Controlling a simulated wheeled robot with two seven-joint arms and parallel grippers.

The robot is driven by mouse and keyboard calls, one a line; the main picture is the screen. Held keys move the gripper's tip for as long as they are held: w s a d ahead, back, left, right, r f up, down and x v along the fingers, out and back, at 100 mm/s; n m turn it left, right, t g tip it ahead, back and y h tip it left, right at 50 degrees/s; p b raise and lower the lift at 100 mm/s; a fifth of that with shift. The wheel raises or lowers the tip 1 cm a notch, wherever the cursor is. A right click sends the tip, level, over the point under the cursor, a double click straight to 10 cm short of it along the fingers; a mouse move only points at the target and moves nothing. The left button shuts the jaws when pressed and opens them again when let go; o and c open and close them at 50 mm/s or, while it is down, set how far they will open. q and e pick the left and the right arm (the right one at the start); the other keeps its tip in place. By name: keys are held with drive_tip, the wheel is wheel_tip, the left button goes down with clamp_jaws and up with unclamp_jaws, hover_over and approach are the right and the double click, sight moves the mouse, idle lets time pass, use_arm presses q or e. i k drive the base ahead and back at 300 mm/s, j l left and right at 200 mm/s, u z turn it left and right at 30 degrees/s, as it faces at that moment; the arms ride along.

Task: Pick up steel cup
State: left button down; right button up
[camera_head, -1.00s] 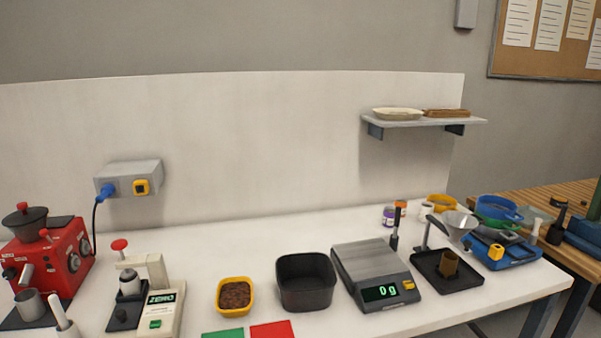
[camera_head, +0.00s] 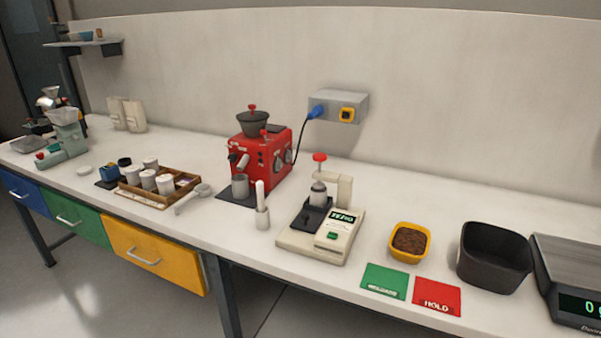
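A grey steel cup (camera_head: 240,186) stands upright on a dark mat (camera_head: 238,199) in front of the red grinder (camera_head: 262,158). It sits below the grinder's spout, on the white bench. Neither of my grippers shows in the head view.
A white pestle-like tool (camera_head: 262,207) stands just right of the cup, and a scoop (camera_head: 194,198) lies to its left. A wooden tray (camera_head: 160,193) holds several white jars. Right are a ZERO-marked device (camera_head: 322,222), a yellow bowl (camera_head: 410,241), a black bin (camera_head: 494,257) and a scale (camera_head: 573,282).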

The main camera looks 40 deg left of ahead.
sight(240, 187)
drive_tip(key=u, duration=1.6)
drive_tip(key=i+z, duration=0.55)
drive_tip(key=k+l, duration=0.05)
drive_tip(key=k, duration=0.05)
